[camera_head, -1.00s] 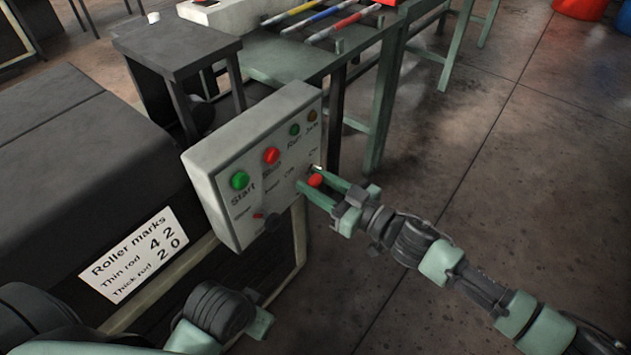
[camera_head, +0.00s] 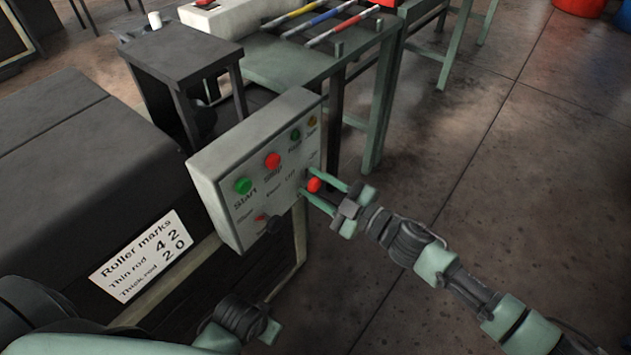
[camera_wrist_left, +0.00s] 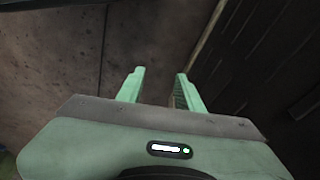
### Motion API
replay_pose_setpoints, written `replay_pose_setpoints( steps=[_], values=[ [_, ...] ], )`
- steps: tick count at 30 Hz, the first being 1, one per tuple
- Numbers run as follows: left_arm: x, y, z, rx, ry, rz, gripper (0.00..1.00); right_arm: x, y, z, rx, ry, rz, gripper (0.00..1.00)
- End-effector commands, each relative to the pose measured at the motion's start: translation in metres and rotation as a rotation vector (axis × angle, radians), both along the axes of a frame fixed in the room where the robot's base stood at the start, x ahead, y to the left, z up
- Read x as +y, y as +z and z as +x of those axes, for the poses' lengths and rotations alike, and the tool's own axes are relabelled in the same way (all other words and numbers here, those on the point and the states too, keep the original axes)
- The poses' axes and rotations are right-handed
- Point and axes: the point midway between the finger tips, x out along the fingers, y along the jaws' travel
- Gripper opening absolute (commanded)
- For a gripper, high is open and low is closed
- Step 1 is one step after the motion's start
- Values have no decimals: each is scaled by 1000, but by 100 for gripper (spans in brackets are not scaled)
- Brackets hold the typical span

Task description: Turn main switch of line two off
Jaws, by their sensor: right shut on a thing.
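The grey control box (camera_head: 222,170) stands at the machine's front corner. Its face carries a green Start button (camera_head: 243,186), a red Stop button (camera_head: 273,160) and a small selector knob (camera_head: 273,223). A red switch handle (camera_head: 314,185) sits at the right edge of the face. My right gripper (camera_head: 307,181) is shut on this handle, one finger above and one below it. The fingers cover part of the switch and its labels, so its exact setting is hard to read. My left gripper (camera_wrist_left: 160,85) is open and empty in the left wrist view.
A sign (camera_head: 140,255) reading "Roller marks" is on the dark machine cabinet (camera_head: 75,160). A green bench (camera_head: 300,70) with coloured rods stands behind the box. Bare floor (camera_head: 480,200) lies to the right.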

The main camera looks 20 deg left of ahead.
Motion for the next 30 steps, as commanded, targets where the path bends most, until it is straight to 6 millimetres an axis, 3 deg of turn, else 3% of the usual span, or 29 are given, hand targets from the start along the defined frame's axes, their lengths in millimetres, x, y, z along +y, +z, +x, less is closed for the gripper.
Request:
replay_pose_setpoints(
  steps=[13, 30],
  values=[
    [0, -10, -2, 6, -1, 0, 36, 0, 1, 0, -400, 1, -144, 0],
    [-1, 6, 4, -9, 0, -3, 36, 0, 0, 0, -774, 2, -281, 0]
  ],
)
